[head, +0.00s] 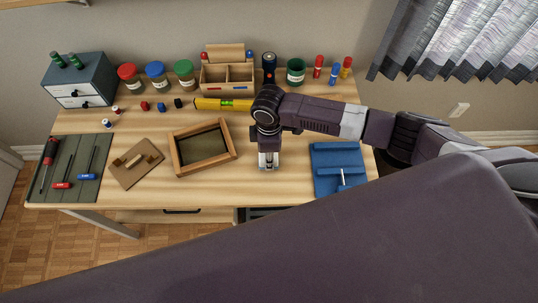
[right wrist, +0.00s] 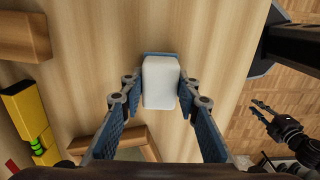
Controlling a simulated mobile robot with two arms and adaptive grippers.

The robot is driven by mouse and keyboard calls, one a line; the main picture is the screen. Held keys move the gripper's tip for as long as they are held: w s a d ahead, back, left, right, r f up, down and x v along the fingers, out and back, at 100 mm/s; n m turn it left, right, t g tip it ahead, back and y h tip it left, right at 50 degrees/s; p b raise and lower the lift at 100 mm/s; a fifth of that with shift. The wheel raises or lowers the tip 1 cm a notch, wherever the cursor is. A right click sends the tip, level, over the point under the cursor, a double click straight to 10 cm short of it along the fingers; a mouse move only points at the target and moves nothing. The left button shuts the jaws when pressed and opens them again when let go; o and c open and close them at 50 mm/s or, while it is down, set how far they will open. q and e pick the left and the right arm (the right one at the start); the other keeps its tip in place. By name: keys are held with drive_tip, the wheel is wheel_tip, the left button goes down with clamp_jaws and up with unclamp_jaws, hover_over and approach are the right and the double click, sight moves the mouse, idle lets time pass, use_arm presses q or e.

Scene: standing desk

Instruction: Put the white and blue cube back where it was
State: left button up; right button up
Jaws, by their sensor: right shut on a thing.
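The white and blue cube (right wrist: 160,85) is between the fingers of my right gripper (right wrist: 160,92) in the right wrist view. Its near face is white and a strip of blue shows at its far edge. Both fingers touch its sides. In the head view my right gripper (head: 268,161) points down over the desk, between the wooden frame tray and the blue mat. The cube is hard to make out there, and I cannot tell whether it touches the desk. My left gripper (right wrist: 266,114) shows only in the right wrist view, over the floor, with its fingers apart and empty.
The wooden frame tray (head: 176,162) lies left of my right gripper, and the blue mat (head: 337,160) lies right. A yellow level (head: 222,104) is behind. Bare desk surrounds the gripper.

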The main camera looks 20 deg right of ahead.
drive_tip(key=o, duration=1)
drive_tip(key=shift+f, duration=0.1)
wheel_tip(320, 180, up, 12)
drive_tip(key=shift+r+b, duration=0.15)
drive_tip(key=shift+b, duration=0.8)
